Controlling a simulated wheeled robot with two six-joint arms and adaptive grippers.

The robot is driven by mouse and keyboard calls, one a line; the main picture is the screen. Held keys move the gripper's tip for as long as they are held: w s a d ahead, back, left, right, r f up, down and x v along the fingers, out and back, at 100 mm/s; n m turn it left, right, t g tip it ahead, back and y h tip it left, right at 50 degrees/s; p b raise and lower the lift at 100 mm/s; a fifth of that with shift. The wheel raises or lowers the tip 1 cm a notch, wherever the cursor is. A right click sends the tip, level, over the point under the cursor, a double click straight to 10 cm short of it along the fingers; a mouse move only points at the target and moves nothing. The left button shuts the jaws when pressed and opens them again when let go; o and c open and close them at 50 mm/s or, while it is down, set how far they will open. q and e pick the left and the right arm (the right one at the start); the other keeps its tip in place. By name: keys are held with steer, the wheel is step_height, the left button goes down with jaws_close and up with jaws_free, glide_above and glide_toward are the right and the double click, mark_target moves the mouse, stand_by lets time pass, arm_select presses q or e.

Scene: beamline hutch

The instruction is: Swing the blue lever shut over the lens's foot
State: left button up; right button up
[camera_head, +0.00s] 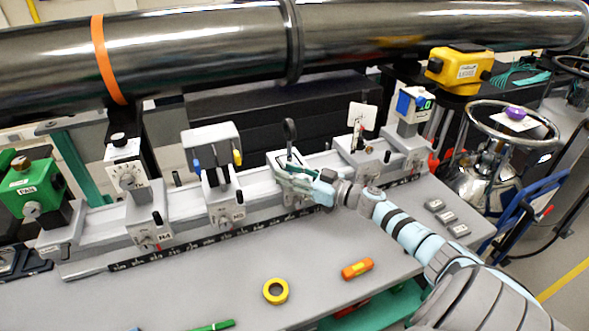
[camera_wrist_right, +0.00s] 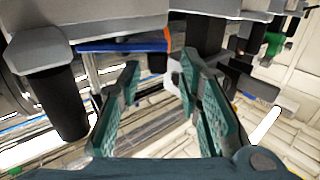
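The lens (camera_head: 290,130), a dark oval on a short post, stands upright on a grey carrier at the middle of the rail (camera_head: 255,190). My right gripper (camera_head: 285,178) is at the front of this carrier, just below the lens, and hides part of it. In the right wrist view its two teal fingers (camera_wrist_right: 160,78) are apart with a gap between them, with nothing clearly held. A blue bar with an orange end, likely the lever (camera_wrist_right: 122,45), lies under a grey block just beyond the left finger. Contact cannot be told. In the head view I cannot make out the lever. My left gripper is out of view.
Other carriers stand on the rail to either side, one with a grey box (camera_head: 210,145) and one with a white card (camera_head: 362,116). A black pipe (camera_head: 200,50) runs behind. Yellow tape (camera_head: 276,291) and an orange tool (camera_head: 357,268) lie on the otherwise fairly clear front bench.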

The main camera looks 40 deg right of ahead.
steer(key=s+a+m+h, duration=0.6)
steer(key=s+m+h, duration=0.2)
steer(key=s+h, duration=0.4)
steer(key=s+a+f+g, duration=0.1)
steer(key=s+f+g, duration=0.2)
steer(key=s+f, duration=0.1)
steer(key=s+a+f+n+g+y, duration=0.1)
steer(key=s+a+f+g, duration=0.1)
steer(key=s+f+g, duration=0.1)
steer(key=s+a+f+g+p, duration=0.1)
steer(key=s+f+g, duration=0.3)
steer(key=f, duration=0.3)
steer(key=shift+s+a+y, duration=0.15)
steer(key=shift+s+y, duration=0.15)
steer(key=shift+s, duration=0.25)
steer(key=shift+s+a+f+n, duration=0.25)
steer(key=shift+a+n, duration=0.1)
steer(key=shift+n, duration=0.05)
